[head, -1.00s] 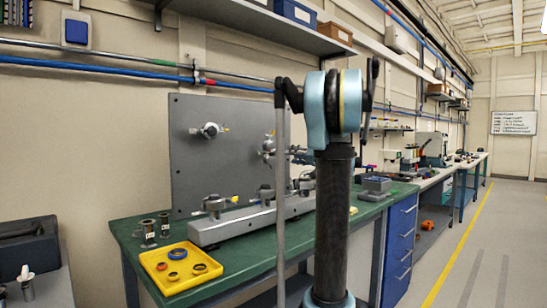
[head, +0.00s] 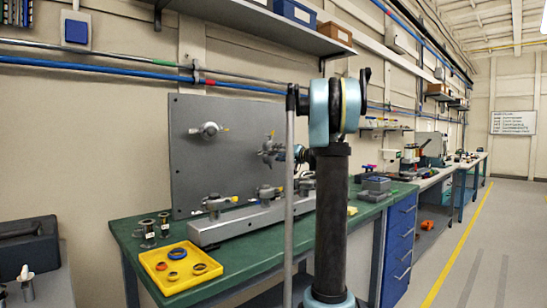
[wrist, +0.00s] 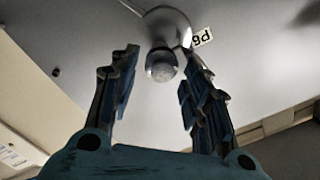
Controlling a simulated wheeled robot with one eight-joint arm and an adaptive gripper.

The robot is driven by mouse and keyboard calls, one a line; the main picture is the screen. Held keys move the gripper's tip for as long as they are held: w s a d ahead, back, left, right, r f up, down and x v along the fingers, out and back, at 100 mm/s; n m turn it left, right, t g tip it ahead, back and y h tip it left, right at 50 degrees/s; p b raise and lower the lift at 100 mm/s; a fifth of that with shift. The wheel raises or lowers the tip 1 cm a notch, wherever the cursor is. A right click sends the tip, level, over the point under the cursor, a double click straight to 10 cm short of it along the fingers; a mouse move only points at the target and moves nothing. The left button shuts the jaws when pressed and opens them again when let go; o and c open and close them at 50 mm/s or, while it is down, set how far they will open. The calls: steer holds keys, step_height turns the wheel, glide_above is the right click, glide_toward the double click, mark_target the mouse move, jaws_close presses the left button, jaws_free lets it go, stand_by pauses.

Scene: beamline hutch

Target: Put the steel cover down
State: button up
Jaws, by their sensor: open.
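My gripper (wrist: 160,58) is open in the wrist view, its two dark fingers spread wide and empty. Between and beyond the fingertips is a round metal fitting (wrist: 161,66) with a rounded end, on a grey panel, beside a label reading P6. I cannot tell whether the fingertips touch it. I cannot make out for certain which part is the steel cover. In the head view the grey upright panel (head: 225,165) carries small metal fittings, one at upper left (head: 208,130). My own arm hides part of the panel's right side.
A green bench (head: 235,262) holds a long grey rail (head: 245,228) with several valves, a yellow tray (head: 150,262) of rings and two small metal cylinders (head: 147,233). A grey box (head: 375,184) stands right of my arm. A shelf (head: 250,18) hangs above. The right floor is clear.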

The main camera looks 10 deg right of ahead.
steer(key=shift+w, duration=0.1)
jaws_close()
steer(key=shift+r, duration=0.15)
